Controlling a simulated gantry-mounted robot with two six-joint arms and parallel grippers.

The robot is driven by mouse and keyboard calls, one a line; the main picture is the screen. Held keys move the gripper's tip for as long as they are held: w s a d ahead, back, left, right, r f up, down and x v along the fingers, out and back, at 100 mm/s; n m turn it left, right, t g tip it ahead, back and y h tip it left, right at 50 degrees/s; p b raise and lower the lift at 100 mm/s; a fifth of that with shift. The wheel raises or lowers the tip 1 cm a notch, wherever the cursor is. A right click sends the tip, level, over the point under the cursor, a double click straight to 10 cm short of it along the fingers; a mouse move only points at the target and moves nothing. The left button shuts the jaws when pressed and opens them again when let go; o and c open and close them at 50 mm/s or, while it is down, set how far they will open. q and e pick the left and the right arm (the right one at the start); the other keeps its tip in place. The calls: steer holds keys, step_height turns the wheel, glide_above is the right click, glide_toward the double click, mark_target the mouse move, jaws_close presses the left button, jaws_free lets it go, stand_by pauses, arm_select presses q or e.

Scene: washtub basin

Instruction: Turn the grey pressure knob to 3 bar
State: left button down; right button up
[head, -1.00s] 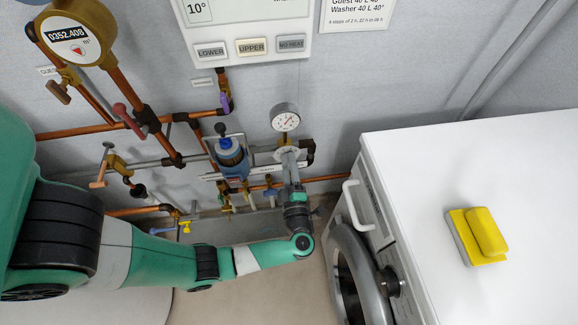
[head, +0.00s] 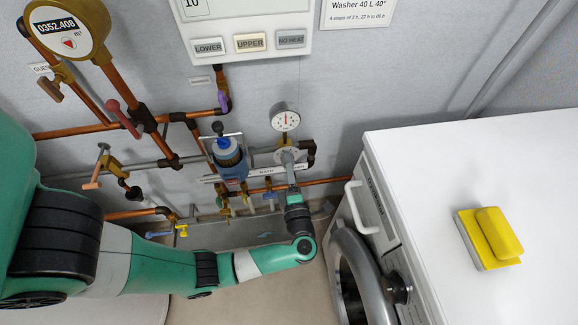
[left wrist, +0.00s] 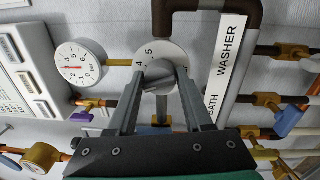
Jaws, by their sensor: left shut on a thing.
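The grey pressure knob (left wrist: 158,76) sits in the middle of a round white dial plate (left wrist: 172,50) on the pipework, with the numerals 4 and 5 showing. My left gripper (left wrist: 160,84) is shut on the knob, one finger on each side. The fingers and knob hide much of the plate, so the set value cannot be read. In the head view my left gripper (head: 289,170) reaches up to the dial plate (head: 288,156). The round pressure gauge (head: 285,118) is just above; it also shows in the left wrist view (left wrist: 79,66), its red needle close to upright.
A blue-topped filter (head: 228,155) and several valves and copper pipes are left of the knob. A label strip (left wrist: 226,60) reading WASHER is beside the plate.

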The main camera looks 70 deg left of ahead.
arm_select(q)
steer(key=shift+f, duration=0.2)
steer(key=shift+c, duration=1.8)
jaws_free()
steer(key=shift+r, duration=0.1)
steer(key=p+v, duration=0.1)
steer(key=v, duration=1)
steer(key=shift+d+p, duration=0.3)
steer(key=shift+s, duration=0.1)
